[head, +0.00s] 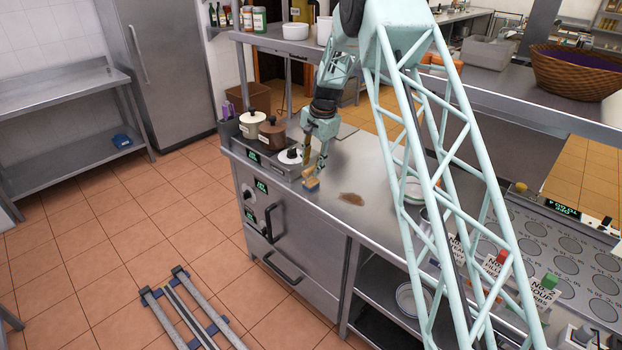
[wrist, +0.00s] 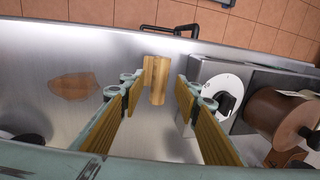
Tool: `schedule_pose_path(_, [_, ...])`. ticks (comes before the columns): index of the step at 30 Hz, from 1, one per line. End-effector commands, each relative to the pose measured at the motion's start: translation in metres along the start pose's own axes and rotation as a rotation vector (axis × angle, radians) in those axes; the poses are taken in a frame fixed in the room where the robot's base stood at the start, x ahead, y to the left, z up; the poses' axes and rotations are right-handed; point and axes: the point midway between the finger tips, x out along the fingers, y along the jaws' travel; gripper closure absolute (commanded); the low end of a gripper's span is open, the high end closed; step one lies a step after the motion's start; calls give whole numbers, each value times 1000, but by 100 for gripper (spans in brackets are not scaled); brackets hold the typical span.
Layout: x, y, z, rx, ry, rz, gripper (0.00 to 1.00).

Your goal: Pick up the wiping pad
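The wiping pad appears to be a small tan, wood-coloured block (head: 311,184) on the steel counter near its front edge. In the wrist view the block (wrist: 157,80) lies ahead, between and beyond my fingertips. My gripper (head: 316,167) points down just above it. In the wrist view my gripper (wrist: 158,90) is open, with a tan-padded finger on each side and nothing clamped between them. I cannot tell whether the fingertips have reached the block's height.
A brown stain (head: 352,199) marks the counter right of the block. A bowl (head: 413,190) stands further right.

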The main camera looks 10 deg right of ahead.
Motion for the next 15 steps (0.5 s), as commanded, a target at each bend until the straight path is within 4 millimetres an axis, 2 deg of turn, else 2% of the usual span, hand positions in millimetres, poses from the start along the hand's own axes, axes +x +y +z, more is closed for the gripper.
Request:
schedule_pose_path(7, [26,1,1,0,-1,1,70])
schedule_pose_path(15, [38,1,1,0,0,-1,70])
